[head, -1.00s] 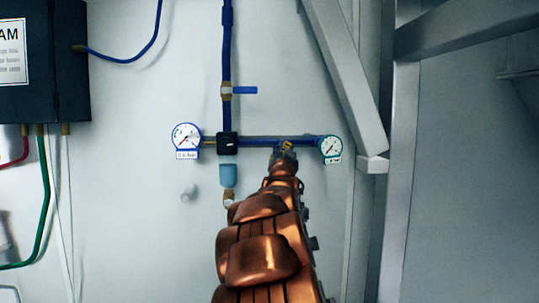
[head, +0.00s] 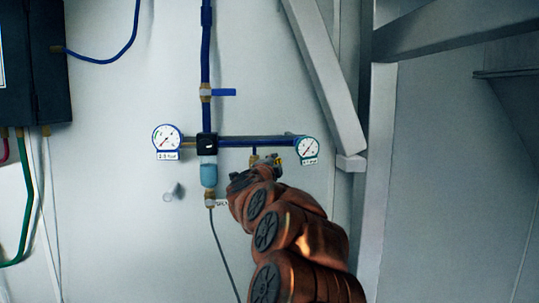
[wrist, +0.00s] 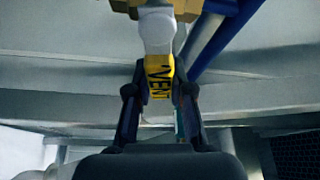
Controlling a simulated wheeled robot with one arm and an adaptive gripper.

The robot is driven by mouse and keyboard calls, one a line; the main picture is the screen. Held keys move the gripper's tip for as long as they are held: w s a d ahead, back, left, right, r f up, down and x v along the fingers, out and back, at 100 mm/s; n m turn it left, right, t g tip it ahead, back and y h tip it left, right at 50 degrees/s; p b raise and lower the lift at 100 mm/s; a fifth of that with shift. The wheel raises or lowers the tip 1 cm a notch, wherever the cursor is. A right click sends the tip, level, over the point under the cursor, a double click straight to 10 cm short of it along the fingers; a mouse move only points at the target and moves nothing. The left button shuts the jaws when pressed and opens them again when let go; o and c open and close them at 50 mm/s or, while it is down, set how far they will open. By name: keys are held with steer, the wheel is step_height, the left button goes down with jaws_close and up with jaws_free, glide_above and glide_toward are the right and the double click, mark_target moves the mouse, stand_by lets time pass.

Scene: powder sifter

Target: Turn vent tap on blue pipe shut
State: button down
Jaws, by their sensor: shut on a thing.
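The vent tap has a yellow lever lettered VENT (wrist: 160,78) and a pale body (wrist: 157,30), seen in the wrist view. My gripper (wrist: 159,92) has its two dark fingers on either side of the yellow lever and is shut on it. In the head view the yellow of the tap (head: 278,161) shows at my gripper (head: 270,163), just below the right part of the horizontal blue pipe (head: 245,142). A brass stem (head: 254,153) hangs from the pipe beside it. My gripper partly hides the tap there.
A round gauge (head: 167,138) stands at the left end of the pipe and another (head: 307,148) at the right, close to my gripper. A light blue filter bowl (head: 208,173) hangs left. A grey diagonal beam (head: 325,80) stands right.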

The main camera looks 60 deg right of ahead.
steer(key=shift+s+f+m+y+p, duration=0.1)
steer(key=shift+f+m+y+p, duration=0.5)
steer(key=shift+m, duration=0.7)
steer(key=shift+d+f, duration=0.1)
steer(key=shift+f, duration=0.1)
steer(key=c, duration=1)
jaws_free()
steer(key=shift+r, duration=0.1)
steer(key=v, duration=1.2)
